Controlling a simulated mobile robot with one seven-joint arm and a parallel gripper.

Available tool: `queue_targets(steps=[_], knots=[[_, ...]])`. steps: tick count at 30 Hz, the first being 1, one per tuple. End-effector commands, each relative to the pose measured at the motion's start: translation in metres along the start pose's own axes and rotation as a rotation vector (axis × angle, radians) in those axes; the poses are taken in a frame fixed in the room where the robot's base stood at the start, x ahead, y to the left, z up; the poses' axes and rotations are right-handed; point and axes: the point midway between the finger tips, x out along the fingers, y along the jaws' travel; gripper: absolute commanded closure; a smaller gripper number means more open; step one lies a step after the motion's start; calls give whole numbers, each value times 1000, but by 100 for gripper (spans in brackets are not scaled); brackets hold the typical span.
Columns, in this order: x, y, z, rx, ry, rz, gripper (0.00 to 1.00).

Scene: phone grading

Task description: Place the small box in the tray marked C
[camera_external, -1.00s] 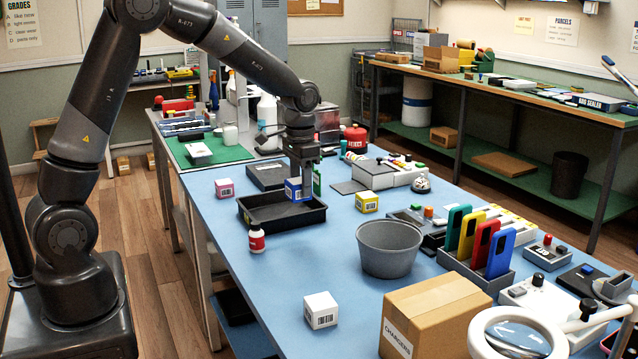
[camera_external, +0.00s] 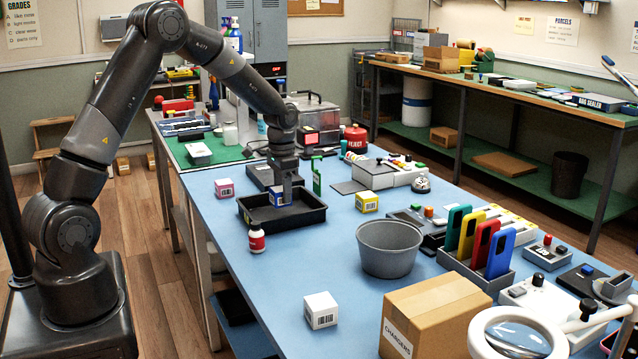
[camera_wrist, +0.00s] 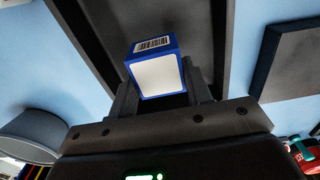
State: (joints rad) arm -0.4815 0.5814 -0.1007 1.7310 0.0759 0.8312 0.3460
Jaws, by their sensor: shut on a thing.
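A small blue box (camera_external: 277,198) with a white face and a barcode sits between the fingers of my gripper (camera_external: 284,192). In the wrist view the blue box (camera_wrist: 158,77) is held between both fingers (camera_wrist: 160,92), over the dark tray floor. The black tray (camera_external: 304,221) lies on the blue table. The box is low, within the tray's outline; I cannot tell whether it touches the floor. A green upright marker (camera_external: 317,177) stands at the tray's back right; no letter is readable on it.
A pink box (camera_external: 224,188), a yellow box (camera_external: 367,202) and a white box (camera_external: 321,310) stand apart on the table. A white bottle with a red label (camera_external: 255,239) stands just in front of the tray. A grey bin (camera_external: 389,250) is to the right.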

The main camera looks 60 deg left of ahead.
Motion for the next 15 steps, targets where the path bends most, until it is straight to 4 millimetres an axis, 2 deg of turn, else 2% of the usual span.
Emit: queue_targets(steps=[6,15], knots=[[32,1,1,-1,-3,2,78],[35,1,0,-1,-1,1,78]])
